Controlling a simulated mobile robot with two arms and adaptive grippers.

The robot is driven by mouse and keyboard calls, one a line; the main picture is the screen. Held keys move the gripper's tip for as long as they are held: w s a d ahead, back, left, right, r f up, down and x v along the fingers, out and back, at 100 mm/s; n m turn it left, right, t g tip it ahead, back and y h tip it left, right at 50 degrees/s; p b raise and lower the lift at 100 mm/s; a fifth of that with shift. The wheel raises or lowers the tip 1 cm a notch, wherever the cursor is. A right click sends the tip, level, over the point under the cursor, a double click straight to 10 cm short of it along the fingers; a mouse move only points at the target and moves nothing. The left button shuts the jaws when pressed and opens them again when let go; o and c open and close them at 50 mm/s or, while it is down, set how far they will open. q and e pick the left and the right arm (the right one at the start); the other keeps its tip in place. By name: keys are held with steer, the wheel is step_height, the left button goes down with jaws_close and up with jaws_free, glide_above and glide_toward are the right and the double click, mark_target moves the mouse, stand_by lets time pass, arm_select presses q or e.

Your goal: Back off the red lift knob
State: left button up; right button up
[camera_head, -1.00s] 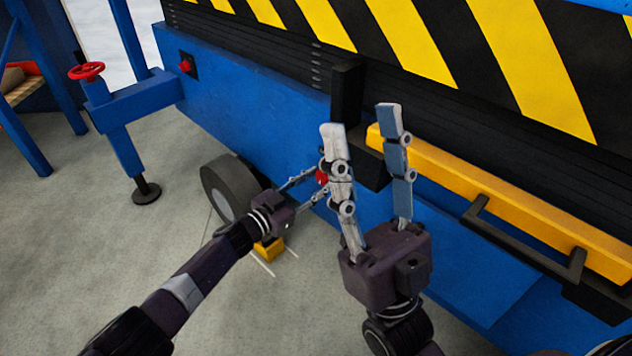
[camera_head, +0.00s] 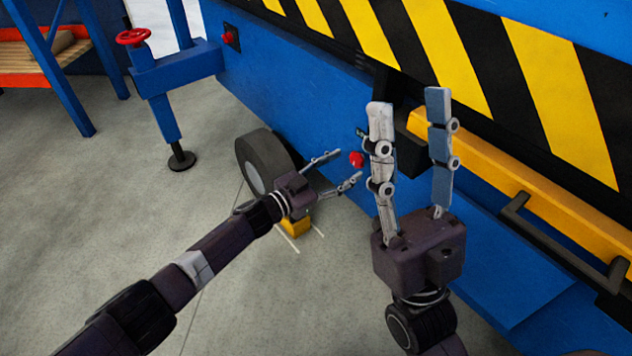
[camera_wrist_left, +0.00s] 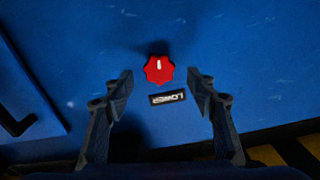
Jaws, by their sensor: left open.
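The red lift knob (camera_head: 356,159) sits on the blue side panel, just past my left fingertips in the head view. In the left wrist view the lobed red knob (camera_wrist_left: 159,70) has a white mark and lies between and slightly beyond the fingers. A dark label reading LOWER (camera_wrist_left: 167,97) is beside it. My left gripper (camera_head: 347,165) is open, apart from the knob, with nothing in it. My right gripper (camera_head: 409,100) is open and empty, pointing up in front of the machine; it stands just right of the knob in the head view.
A yellow bar (camera_head: 500,175) and a black handle (camera_head: 560,240) stick out at right. A wheel (camera_head: 262,165) and a yellow block (camera_head: 295,226) are near my left gripper. A support leg with a red handwheel (camera_head: 132,37) stands at left.

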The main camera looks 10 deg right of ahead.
arm_select(q)
steer(key=v, duration=0.9)
stand_by(0.3)
